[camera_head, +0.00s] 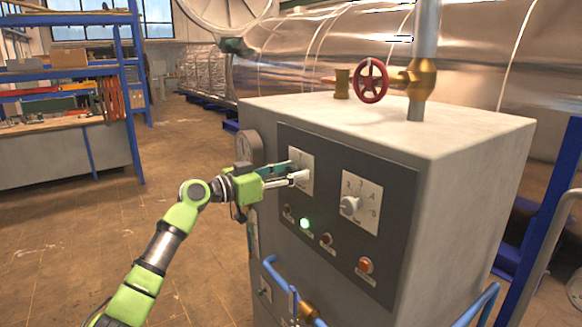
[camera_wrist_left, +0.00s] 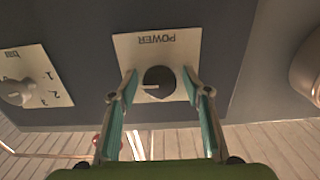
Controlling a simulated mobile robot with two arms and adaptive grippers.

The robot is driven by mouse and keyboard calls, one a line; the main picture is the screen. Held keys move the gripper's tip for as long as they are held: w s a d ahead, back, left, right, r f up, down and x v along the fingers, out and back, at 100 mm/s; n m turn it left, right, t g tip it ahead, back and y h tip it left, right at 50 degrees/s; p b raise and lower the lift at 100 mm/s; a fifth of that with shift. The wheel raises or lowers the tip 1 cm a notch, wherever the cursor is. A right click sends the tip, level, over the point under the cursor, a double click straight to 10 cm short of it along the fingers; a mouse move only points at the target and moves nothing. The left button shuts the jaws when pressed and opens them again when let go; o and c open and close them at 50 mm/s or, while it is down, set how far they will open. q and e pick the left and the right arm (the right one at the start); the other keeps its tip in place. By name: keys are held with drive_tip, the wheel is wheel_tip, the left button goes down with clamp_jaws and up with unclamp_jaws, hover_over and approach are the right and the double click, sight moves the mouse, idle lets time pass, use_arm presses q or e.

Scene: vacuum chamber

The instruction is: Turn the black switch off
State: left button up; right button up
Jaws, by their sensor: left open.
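The black switch (camera_wrist_left: 159,82) is a round knob with a white line, on a pale plate marked POWER (camera_wrist_left: 190,48), which appears upside down in the left wrist view. In the head view the plate (camera_head: 306,160) shows on the dark panel, and my gripper hides the knob. My left gripper (camera_wrist_left: 159,84) is open, with one finger on each side of the knob. I cannot tell whether the fingers touch it. It also shows in the head view (camera_head: 298,176), reaching to the panel from the left. My right gripper is not in view.
Beside the POWER plate is a white knob (camera_head: 349,206) on a numbered plate. Below are a lit green lamp (camera_head: 305,223) and an orange button (camera_head: 365,265). Blue pipes (camera_head: 283,284) stick out low in front.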

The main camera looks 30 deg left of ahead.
use_arm(q)
drive_tip(key=c, duration=1.1)
